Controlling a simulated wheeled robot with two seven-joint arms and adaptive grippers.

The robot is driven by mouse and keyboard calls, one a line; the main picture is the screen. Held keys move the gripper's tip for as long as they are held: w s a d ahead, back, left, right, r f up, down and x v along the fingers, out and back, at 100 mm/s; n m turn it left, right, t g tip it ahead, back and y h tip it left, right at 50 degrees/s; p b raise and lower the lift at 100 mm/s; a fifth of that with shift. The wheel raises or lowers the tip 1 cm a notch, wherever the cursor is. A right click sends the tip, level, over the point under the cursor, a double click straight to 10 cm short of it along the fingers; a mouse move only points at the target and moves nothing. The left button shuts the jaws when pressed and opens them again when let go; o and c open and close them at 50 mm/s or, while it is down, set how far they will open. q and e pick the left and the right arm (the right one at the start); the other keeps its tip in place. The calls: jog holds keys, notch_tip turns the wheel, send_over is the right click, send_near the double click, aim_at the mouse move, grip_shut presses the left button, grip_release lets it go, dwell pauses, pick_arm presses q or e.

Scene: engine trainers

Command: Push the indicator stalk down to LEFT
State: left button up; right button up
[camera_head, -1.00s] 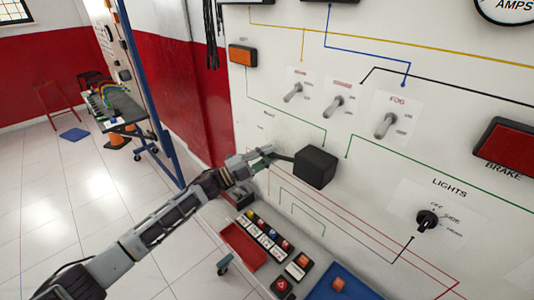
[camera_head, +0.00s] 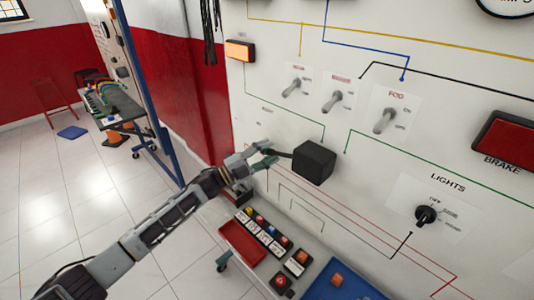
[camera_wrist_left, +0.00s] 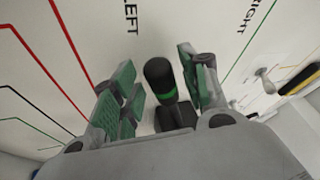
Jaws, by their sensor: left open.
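The black indicator stalk (camera_head: 283,154) sticks out to the left from a black box (camera_head: 314,162) on the white panel. My left gripper (camera_head: 267,155) is open at the stalk's free end. In the left wrist view the stalk (camera_wrist_left: 160,78), with a green band, stands between the two green-padded fingers of my left gripper (camera_wrist_left: 160,85), nearer the right finger. Whether a finger touches it I cannot tell. The wrist view shows the word LEFT to the left of the stalk and RIGHT to the right. My right gripper is not in view.
An amber lamp (camera_head: 240,50) glows at the panel's upper left. Toggle switches (camera_head: 384,120) and a lights knob (camera_head: 425,215) sit right of the stalk. Below stand a red tray (camera_head: 241,242) and a blue tray (camera_head: 343,284). Open floor lies at left.

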pick_arm(q)
jog(key=v, duration=1.2)
dwell(0.6)
